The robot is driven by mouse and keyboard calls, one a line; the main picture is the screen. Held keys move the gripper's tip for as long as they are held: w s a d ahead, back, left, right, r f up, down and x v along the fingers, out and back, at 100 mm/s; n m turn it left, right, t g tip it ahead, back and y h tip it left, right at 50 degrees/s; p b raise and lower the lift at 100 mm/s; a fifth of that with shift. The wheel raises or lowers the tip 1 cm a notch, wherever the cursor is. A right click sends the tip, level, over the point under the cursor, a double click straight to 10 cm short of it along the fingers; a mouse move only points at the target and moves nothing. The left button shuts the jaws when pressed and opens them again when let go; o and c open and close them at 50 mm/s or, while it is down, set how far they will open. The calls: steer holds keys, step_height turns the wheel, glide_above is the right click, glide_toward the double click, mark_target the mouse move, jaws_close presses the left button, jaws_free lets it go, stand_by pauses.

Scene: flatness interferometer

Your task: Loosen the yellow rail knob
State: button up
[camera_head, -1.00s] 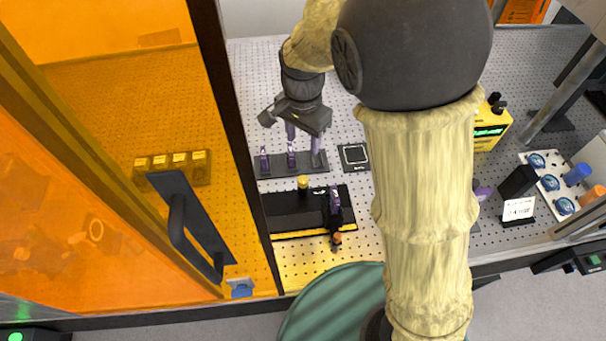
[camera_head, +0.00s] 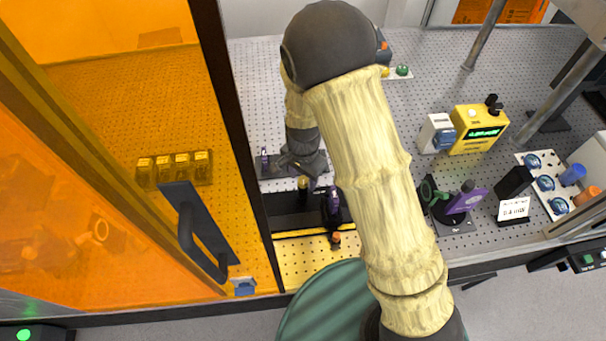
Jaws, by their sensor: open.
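The yellow rail knob (camera_head: 303,182) is a small round yellow knob on a post at the back edge of the black rail (camera_head: 288,206). My gripper (camera_head: 302,170) is above and just behind the knob, pointing down, with its jaws open. Its fingertips are small and dark here, and I cannot tell whether they touch the knob. A purple-and-black carriage (camera_head: 334,202) stands on the rail to the right of the knob. An orange knob (camera_head: 336,238) is at the rail's front.
An orange see-through door with a dark handle (camera_head: 190,230) stands to the left. A purple mount (camera_head: 466,200), a yellow meter (camera_head: 482,130) and a tray of optics (camera_head: 548,185) are to the right. A dark holder strip (camera_head: 275,172) lies behind the rail.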

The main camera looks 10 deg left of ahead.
steer(key=shift+f, duration=0.1)
steer(key=c, duration=1)
